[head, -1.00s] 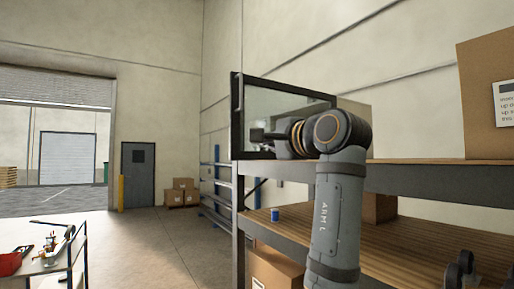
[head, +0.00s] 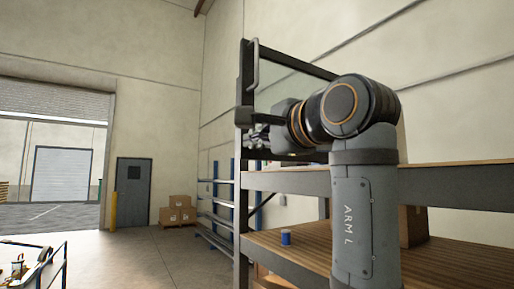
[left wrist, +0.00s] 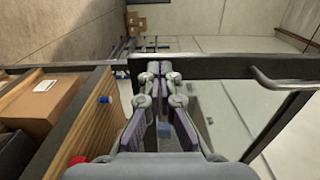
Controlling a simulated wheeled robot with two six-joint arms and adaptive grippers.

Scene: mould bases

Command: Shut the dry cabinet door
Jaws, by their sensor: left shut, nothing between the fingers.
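The dry cabinet door (head: 243,75) is a dark-framed glass panel at the shelf's left end in the head view, with a bar handle (head: 255,66) near its left edge. Its dark frame (left wrist: 230,67) and handle (left wrist: 280,80) also show at right in the left wrist view. The door stands open, its exact angle unclear. My left gripper (head: 258,140) is shut and empty, low in front of the door; whether it touches is unclear. Its fingers (left wrist: 160,72) show beside the frame in the left wrist view. My arm hides much of the glass and cabinet. My right gripper is out of view.
A metal rack with wooden shelves (head: 310,255) holds a blue spool (head: 285,237) and a brown carton (head: 412,225). Cartons (head: 177,212) stand by the far wall. A cart (head: 50,275) is at lower left. The floor between is clear.

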